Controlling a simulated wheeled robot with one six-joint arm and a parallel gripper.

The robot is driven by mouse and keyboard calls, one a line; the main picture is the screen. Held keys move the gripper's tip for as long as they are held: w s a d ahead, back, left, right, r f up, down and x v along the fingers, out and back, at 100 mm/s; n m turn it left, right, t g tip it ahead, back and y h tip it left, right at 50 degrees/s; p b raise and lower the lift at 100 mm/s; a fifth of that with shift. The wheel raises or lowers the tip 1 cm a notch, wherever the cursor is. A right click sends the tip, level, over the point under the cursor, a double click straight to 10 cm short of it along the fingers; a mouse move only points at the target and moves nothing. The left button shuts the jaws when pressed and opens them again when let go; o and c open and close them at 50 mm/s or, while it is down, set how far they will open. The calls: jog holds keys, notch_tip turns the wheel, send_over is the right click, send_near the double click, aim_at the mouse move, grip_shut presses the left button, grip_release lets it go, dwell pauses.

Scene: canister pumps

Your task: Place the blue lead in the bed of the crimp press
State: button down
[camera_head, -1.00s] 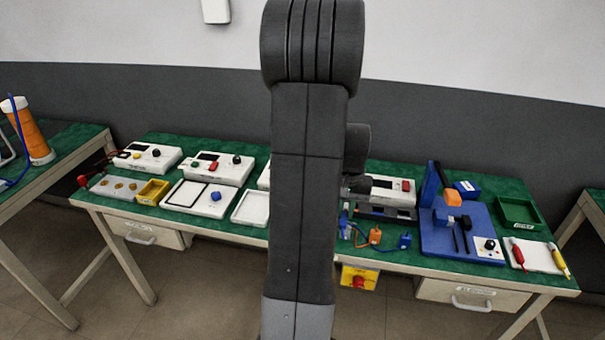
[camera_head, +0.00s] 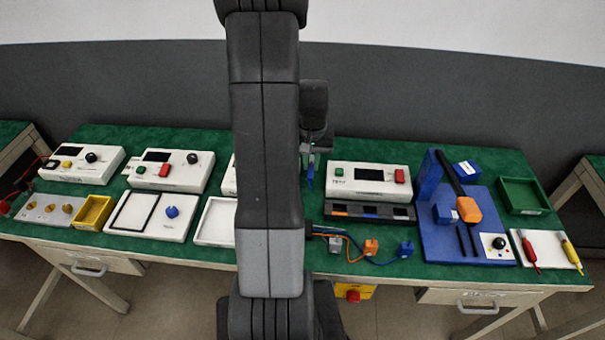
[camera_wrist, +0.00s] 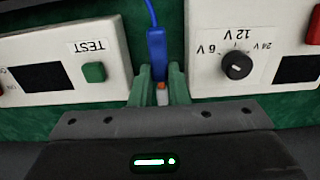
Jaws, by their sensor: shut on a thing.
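The blue lead (camera_wrist: 156,50) is held upright between the green fingertips of my gripper (camera_wrist: 161,88) in the wrist view. Its thin blue cable runs up from the plug, and an orange and a pale tip show between the fingers. In the head view my gripper (camera_head: 308,152) is above the back of the bench, left of a white tester, with the blue lead (camera_head: 310,177) hanging from it. The crimp press (camera_head: 435,238) stands well to the right, with a blue base, a blue post and a black lever ending in an orange grip. Its bed is hard to make out.
A slotted dark rack (camera_head: 370,212) lies before the white tester (camera_head: 370,180). Loose leads with orange (camera_head: 371,246) and blue (camera_head: 407,249) plugs lie at the front edge. A green tray (camera_head: 523,195) is right of the press. My arm hides the bench middle.

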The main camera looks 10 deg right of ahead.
aim_at(311, 175)
jog(key=shift+f, duration=2.6)
jog(key=shift+f, duration=0.2)
jog(key=c, duration=1.7)
grip_release()
jog(key=shift+r, duration=0.15)
